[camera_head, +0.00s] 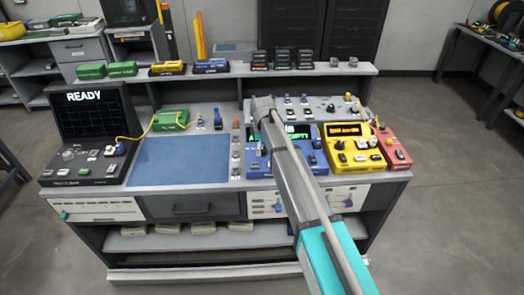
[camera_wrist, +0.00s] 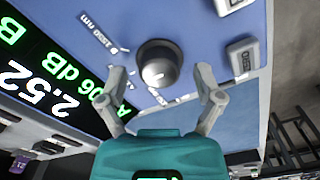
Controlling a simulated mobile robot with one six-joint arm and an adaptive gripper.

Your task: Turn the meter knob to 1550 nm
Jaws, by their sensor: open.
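The meter is a blue instrument; its blue face (camera_wrist: 200,25) fills much of the wrist view, and its body (camera_head: 311,160) shows in the head view, partly covered by my arm. Its dark round knob (camera_wrist: 158,63) has a lighter grey end and stands out from the face. My gripper (camera_wrist: 162,80) is open, one finger on each side of the knob, with gaps visible and no clear contact.
Beside the knob are a grey button (camera_wrist: 242,58) and a black display (camera_wrist: 45,75) with green and white digits. A yellow instrument (camera_head: 352,148) and a red one (camera_head: 392,150) stand right of the meter. A blue mat (camera_head: 178,160) lies clear on the left.

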